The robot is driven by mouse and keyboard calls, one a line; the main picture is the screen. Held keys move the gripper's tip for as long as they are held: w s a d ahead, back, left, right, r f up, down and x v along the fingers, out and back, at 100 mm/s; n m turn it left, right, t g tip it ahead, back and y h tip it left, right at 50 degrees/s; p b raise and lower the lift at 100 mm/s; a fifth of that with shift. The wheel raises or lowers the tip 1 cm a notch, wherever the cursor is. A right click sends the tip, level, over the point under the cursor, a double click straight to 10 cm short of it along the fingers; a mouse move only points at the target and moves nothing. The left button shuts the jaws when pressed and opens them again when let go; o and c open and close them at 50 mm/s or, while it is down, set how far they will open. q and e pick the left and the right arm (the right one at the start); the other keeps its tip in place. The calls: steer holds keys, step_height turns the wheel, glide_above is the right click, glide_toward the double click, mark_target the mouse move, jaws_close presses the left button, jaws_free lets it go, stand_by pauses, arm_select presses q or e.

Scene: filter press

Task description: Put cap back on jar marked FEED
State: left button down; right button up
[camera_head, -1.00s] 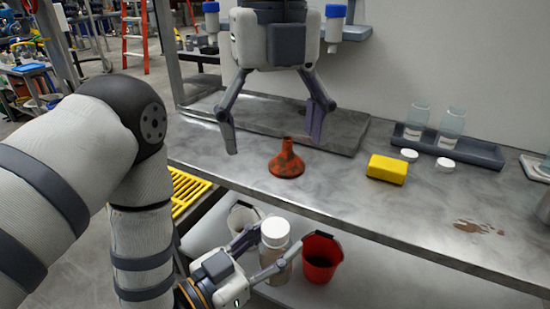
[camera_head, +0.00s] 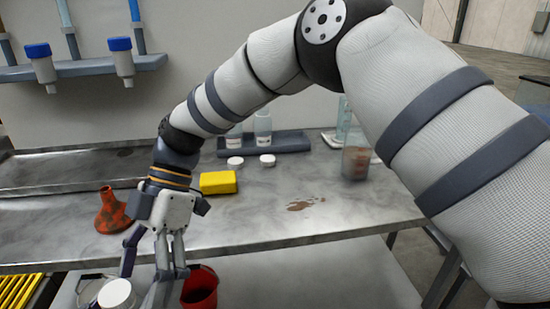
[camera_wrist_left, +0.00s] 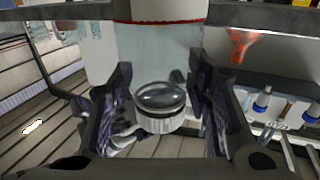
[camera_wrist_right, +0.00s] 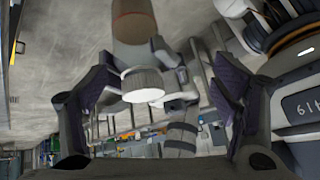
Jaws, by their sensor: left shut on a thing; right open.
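My left gripper (camera_wrist_left: 160,105) is shut on a white ribbed cap (camera_wrist_left: 158,122), its dark round face showing, in the left wrist view. A large clear jar (camera_wrist_left: 155,55) with a red band stands behind the cap; no FEED mark is readable. The white cap also shows low in the head view (camera_head: 117,293) and in the right wrist view (camera_wrist_right: 142,80), where a brownish jar body (camera_wrist_right: 135,25) shows beyond it. I cannot tell if cap and jar touch. My right gripper (camera_head: 156,272) is open, fingers pointing down, close above and right of the cap.
The steel table (camera_head: 260,220) carries an orange funnel (camera_head: 113,210), a yellow block (camera_head: 218,182), two loose white caps (camera_head: 235,162) and a tray (camera_head: 290,142) with clear bottles. A brown spill (camera_head: 304,204) lies right of centre. A red bucket (camera_head: 200,288) stands below the table edge.

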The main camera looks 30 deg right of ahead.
arm_select(q)
steer(key=shift+a+r, duration=0.1)
steer(key=shift+a, duration=0.05)
arm_select(e)
steer(key=s+d+f+m+t+h, duration=0.1)
steer(key=s+d+f+m, duration=0.3)
steer(key=f, duration=0.4)
steer(key=s+d+f+m+h, duration=0.1)
steer(key=s+d+f+m, duration=0.35)
steer(key=f, duration=0.35)
steer(key=s+d+f+m+t+h, duration=0.1)
steer(key=s+d+f+m, duration=0.3)
steer(key=f, duration=0.4)
steer(key=s+d+f+m+h, duration=0.1)
steer(key=s+d+m, duration=0.4)
steer(key=s, duration=0.3)
steer(key=s+d+f+m+t+h, duration=0.1)
steer(key=s+d+m+h, duration=0.1)
steer(key=s+d+m, duration=0.3)
steer(key=s, duration=0.3)
steer(key=shift+d+f+t, duration=0.15)
steer(key=shift+f+t, duration=0.1)
steer(key=shift+t, duration=0.05)
